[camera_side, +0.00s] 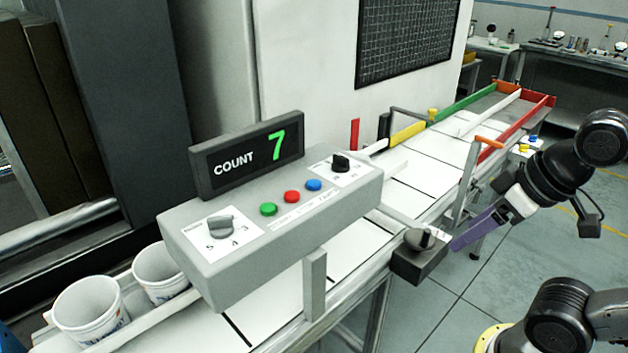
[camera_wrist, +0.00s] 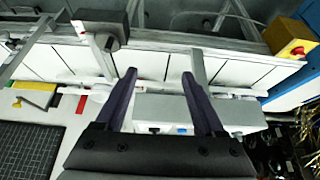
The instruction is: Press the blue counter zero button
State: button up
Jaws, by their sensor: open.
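The blue button (camera_side: 314,185) is on the sloped top of a grey control box (camera_side: 290,240), right of a red button (camera_side: 291,197) and a green button (camera_side: 268,209). The count display (camera_side: 248,155) behind them reads 7. My gripper (camera_side: 455,244), with purple fingers, is right of the control box and apart from it. In the wrist view my gripper (camera_wrist: 158,74) is open, with nothing visible between the fingers. The control box (camera_wrist: 170,108) shows between and beyond the fingers there, partly hidden by them. A small blue patch (camera_wrist: 182,130) is near the right finger.
Two dials, a left one (camera_side: 220,226) and a right one (camera_side: 340,163), flank the buttons. A dark box with a knob (camera_side: 418,262) sits by the conveyor, close to my fingertips. White cups (camera_side: 90,308) stand at lower left. A yellow box with a red button (camera_wrist: 291,40) is at upper right.

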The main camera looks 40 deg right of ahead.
grip_shut()
dwell(1.5)
